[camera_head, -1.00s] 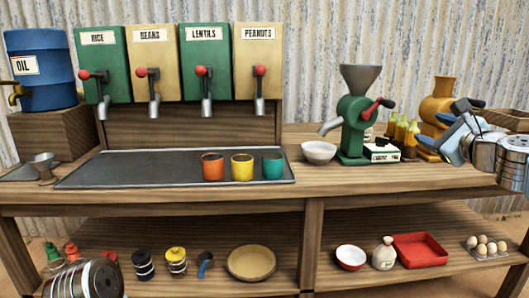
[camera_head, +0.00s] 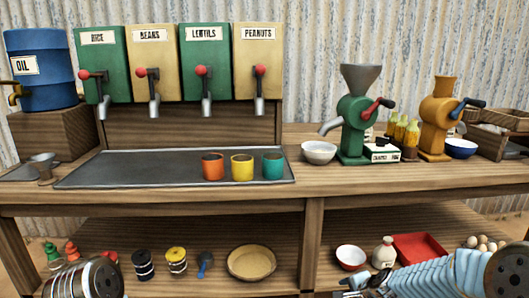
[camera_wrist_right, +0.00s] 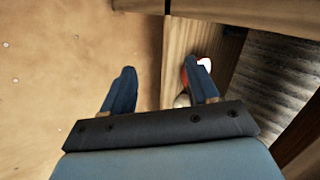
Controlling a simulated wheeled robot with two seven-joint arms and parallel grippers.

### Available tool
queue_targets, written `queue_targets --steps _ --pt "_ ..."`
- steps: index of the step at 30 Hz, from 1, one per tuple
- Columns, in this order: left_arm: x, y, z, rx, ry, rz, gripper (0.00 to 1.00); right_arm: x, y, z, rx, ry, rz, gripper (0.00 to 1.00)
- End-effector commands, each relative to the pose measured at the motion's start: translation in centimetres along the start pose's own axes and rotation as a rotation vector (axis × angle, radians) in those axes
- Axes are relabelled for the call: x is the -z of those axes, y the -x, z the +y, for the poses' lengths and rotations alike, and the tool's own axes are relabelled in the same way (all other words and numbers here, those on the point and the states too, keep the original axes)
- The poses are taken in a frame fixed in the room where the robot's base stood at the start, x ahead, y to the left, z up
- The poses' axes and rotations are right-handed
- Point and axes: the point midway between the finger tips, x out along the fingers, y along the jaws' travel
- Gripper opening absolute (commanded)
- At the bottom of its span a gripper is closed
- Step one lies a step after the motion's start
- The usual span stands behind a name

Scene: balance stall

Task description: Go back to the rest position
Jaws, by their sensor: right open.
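My right gripper (camera_wrist_right: 162,82) is open and empty in the right wrist view, its two blue fingers apart over the brown floor and the shelf edge. In the head view my right gripper (camera_head: 360,285) is low at the bottom right, in front of the lower shelf, and partly cut off by the frame. My left arm shows only as a metal link at the bottom left; its gripper is out of view.
The counter (camera_head: 330,185) has several cups on a metal tray (camera_head: 130,172), a green grinder (camera_head: 352,125) and an orange grinder (camera_head: 434,125). On the lower shelf, a red bowl (camera_head: 350,257), white jar (camera_head: 384,252) and red tray (camera_head: 420,247) lie behind my right arm.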

Motion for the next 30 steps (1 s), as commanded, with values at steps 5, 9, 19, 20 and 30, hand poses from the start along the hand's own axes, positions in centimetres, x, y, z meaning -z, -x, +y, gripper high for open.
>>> queue_targets --steps 5,9,19,20,30 --pt "0.0 0.0 0.0 0.0 0.0 0.0 0.97 -9.3 -4.3 12.8 -0.193 0.376 -0.179 0.6" --pt "0.0 0.0 0.0 0.0 0.0 0.0 0.97 -16.0 -4.0 21.5 -0.262 0.65 -0.362 0.6" --pt "0.0 0.0 0.0 0.0 0.0 0.0 0.97 -23.2 -0.7 29.9 -0.256 0.932 -0.608 0.6" --pt "0.0 0.0 0.0 0.0 0.0 0.0 0.97 -23.3 -0.6 29.9 -0.255 0.935 -0.611 0.6" --pt "0.0 0.0 0.0 0.0 0.0 0.0 0.97 -23.2 -0.7 29.9 -0.256 0.933 -0.609 0.6"
